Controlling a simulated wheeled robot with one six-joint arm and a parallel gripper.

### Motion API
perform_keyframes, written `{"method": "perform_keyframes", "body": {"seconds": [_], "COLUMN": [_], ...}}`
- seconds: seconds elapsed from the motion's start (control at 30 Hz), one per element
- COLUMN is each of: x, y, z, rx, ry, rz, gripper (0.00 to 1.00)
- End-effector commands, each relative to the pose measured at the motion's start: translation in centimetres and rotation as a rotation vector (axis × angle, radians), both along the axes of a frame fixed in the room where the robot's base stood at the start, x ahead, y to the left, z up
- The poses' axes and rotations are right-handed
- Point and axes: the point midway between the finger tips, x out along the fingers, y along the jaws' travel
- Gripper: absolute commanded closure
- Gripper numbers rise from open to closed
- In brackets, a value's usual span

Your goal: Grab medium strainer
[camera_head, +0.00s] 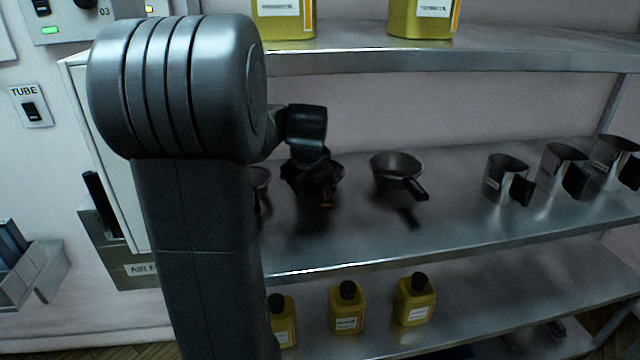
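Strainer-like bowls with handles stand on the middle metal shelf. One dark bowl with a black handle (398,165) is fully in view right of my gripper. Another (260,179) shows only in part at the left, behind my arm. My gripper (325,198) is between these two, over the shelf. It is dark and small here, and a dark rounded shape around it may be a third strainer, largely hidden by it. I cannot tell whether the fingers are open or shut, or whether they touch anything.
Several metal cups (505,178) with black handles stand at the right of the middle shelf (450,225). Yellow containers (284,18) are on the upper shelf, and yellow bottles (347,310) on the lower one. Bare shelf lies between the right strainer and the cups.

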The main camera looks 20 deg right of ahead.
Motion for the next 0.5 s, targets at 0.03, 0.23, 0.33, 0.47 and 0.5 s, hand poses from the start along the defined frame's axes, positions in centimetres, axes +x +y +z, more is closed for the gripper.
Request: {"method": "perform_keyframes", "body": {"seconds": [0.03, 0.23, 0.33, 0.47, 0.5], "x": [-0.01, -0.02, -0.03, -0.02, -0.02], "y": [0.0, 0.0, -0.01, -0.01, -0.01], "z": [0.03, 0.05, 0.05, 0.09, 0.09], "rx": [0.0, 0.0, 0.0, -0.001, -0.001], "ry": [0.0, 0.0, 0.0, -0.001, -0.001], "rz": [0.0, 0.0, 0.0, 0.0, 0.0], "gripper": [0.72, 1.0, 1.0, 1.0, 1.0]}}
